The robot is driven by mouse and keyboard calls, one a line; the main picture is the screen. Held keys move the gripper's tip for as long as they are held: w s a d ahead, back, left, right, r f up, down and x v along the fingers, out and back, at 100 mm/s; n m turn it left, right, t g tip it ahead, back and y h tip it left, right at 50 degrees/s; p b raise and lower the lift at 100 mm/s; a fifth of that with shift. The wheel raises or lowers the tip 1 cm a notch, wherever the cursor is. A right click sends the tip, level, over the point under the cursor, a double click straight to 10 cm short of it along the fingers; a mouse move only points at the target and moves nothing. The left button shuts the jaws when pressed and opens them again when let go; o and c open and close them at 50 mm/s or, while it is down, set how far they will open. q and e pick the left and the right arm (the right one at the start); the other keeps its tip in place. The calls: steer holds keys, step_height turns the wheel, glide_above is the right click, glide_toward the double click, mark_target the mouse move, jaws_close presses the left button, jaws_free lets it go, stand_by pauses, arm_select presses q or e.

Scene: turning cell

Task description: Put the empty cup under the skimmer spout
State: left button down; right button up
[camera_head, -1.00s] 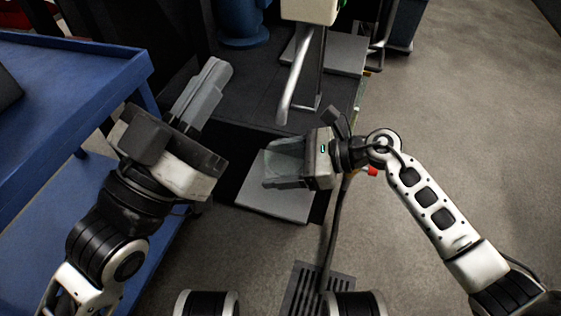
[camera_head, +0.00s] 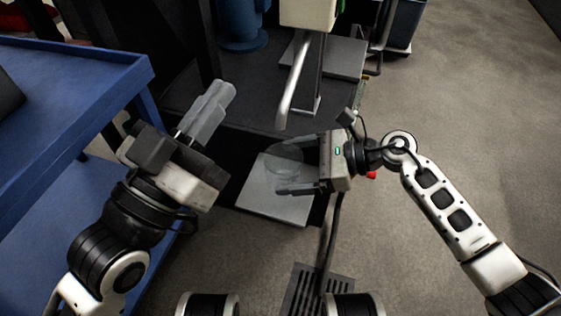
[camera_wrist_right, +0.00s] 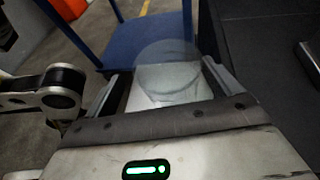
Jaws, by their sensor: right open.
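The height gap between spout and cup is hard to judge. My right gripper (camera_head: 292,168) is open, its fingers on either side of the cup's right part and its palm back to the right. In the right wrist view the cup (camera_wrist_right: 168,72) shows between the spread fingers, seemingly apart from them. My left gripper (camera_head: 224,88) is empty, its fingers together, up and left of the cup.
A blue table (camera_head: 75,85) stands at the left. The white skimmer body (camera_head: 308,12) and its post rise behind the cup over a dark tray (camera_head: 225,90). A cable and a floor grate (camera_head: 312,290) lie in front. Open floor (camera_head: 470,110) is at the right.

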arm_select(q)
steer(key=f+n, duration=0.1)
steer(key=f+n+g+y+p, duration=0.1)
steer(key=f+n+g, duration=0.1)
steer(key=f, duration=0.1)
steer(key=shift+s+d+y+p, duration=0.15)
steer(key=shift+s+y+p, duration=0.15)
steer(key=shift+y+p, duration=0.1)
arm_select(e)
steer(key=v, duration=0.9)
